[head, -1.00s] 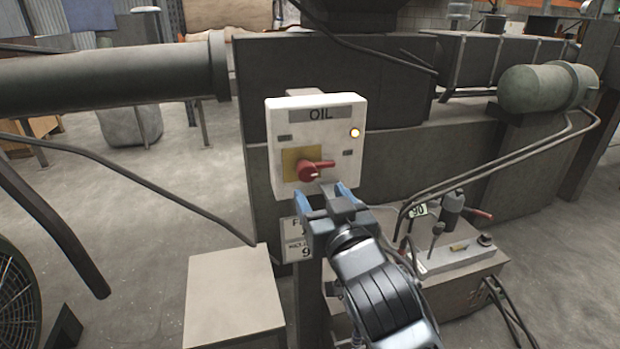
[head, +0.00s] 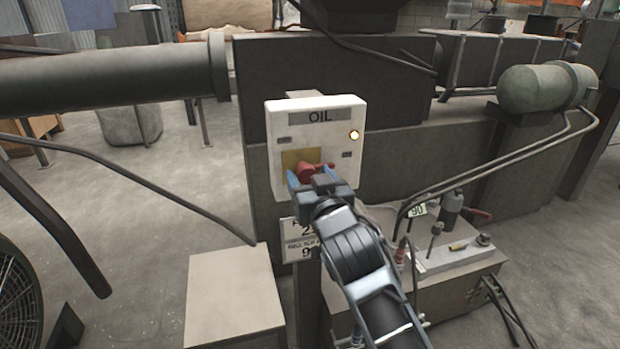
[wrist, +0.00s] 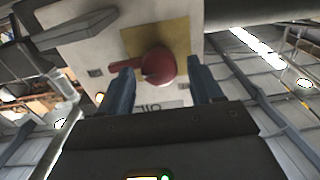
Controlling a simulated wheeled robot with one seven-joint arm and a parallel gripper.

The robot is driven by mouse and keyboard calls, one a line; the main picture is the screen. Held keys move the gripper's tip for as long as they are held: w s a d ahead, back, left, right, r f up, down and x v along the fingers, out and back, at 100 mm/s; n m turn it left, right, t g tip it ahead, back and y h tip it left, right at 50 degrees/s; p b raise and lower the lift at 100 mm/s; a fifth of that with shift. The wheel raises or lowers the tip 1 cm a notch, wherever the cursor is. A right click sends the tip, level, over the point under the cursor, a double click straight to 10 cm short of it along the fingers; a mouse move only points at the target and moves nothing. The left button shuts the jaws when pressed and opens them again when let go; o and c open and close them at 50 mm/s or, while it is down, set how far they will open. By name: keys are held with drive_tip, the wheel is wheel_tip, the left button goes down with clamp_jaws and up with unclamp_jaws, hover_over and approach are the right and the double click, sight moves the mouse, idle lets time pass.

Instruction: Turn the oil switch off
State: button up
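The oil switch box (head: 345,112) is a white panel labelled OIL on a post. A lit yellow-white lamp (head: 354,135) is at its right. Its red rotary knob (head: 306,171) sits on a yellow plate (head: 289,158), with its handle pointing right in the head view. My gripper (head: 311,178) is at the knob, its blue fingers spread. In the wrist view the red knob (wrist: 158,66) lies between the two open fingertips (wrist: 162,76), with its handle reaching past the left finger. Whether the fingers touch the knob I cannot tell.
A sign (head: 300,240) hangs below the box, partly hidden by my arm. A beige box (head: 233,290) stands at lower left. A machine base with levers and hoses (head: 450,260) is at the right. A large grey pipe (head: 110,75) runs at upper left.

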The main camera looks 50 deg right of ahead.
drive_tip(key=c, duration=1)
drive_tip(key=shift+o, duration=0.2)
drive_tip(key=shift+n, duration=0.4)
drive_tip(key=n+p, duration=0.1)
drive_tip(key=n, duration=0.2)
drive_tip(key=shift+a+p, duration=0.15)
drive_tip(key=shift+p, duration=0.25)
drive_tip(key=n+p, duration=0.2)
drive_tip(key=n, duration=0.3)
drive_tip(key=shift+w+p, duration=0.1)
drive_tip(key=shift+p, duration=0.25)
drive_tip(key=n+p, duration=0.2)
drive_tip(key=n, duration=0.3)
drive_tip(key=shift+a+n+p, duration=0.1)
drive_tip(key=shift+n+p, duration=0.25)
drive_tip(key=shift+n, duration=0.05)
drive_tip(key=shift+f+n+p, duration=0.2)
drive_tip(key=shift+n+p, duration=0.55)
drive_tip(key=shift+n, duration=0.85)
